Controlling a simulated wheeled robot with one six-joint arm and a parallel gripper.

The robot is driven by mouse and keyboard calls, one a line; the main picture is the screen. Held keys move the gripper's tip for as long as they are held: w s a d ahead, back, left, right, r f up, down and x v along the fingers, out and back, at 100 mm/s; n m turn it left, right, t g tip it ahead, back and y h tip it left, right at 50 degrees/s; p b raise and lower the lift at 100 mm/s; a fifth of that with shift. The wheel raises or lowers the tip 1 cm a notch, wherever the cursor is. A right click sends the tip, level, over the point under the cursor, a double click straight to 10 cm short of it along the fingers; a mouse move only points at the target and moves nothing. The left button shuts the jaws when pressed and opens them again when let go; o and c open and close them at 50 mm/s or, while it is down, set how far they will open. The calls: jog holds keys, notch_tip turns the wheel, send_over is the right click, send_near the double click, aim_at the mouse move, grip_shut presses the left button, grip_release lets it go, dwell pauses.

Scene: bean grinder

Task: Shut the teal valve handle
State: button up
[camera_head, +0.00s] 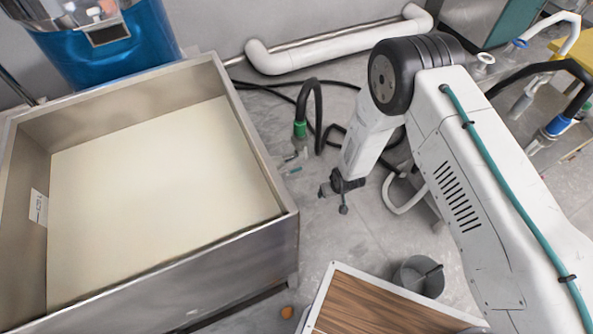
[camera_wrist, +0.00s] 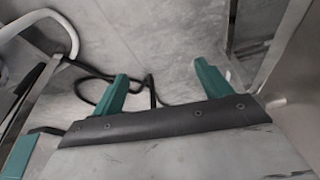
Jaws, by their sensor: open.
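A small teal piece (camera_head: 294,170), likely the valve handle, sticks out beside the metal tub's right wall in the head view, below the green hose fitting (camera_head: 300,129). My gripper (camera_head: 334,198) hangs to its right, apart from it. In the wrist view my gripper (camera_wrist: 163,86) shows two green fingers spread apart with nothing between them. A flat teal piece (camera_wrist: 20,155) lies at the lower left of the wrist view; I cannot tell whether it is the handle. The handle's exact position is too small to read.
A large metal tub (camera_head: 278,190) with a pale inside fills the left. A black hose (camera_head: 318,100) curls on the floor. A grey bucket (camera_head: 418,278) and a wood-topped box (camera_head: 370,305) stand at the front. A white pipe (camera_head: 330,47) runs along the back wall.

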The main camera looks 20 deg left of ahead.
jog(key=s+a+f+n+t+y, duration=0.1)
jog(key=s+a+f+t+y, duration=0.2)
jog(key=f, duration=0.9)
jog(key=t+y, duration=0.6)
jog(key=y, duration=0.2)
send_near(296, 169)
jog(key=x, duration=0.3)
jog(key=shift+n, duration=0.4)
jog(key=x, duration=0.4)
jog(key=f+x, duration=0.1)
jog(key=x, duration=0.2)
jog(key=shift+r, duration=0.1)
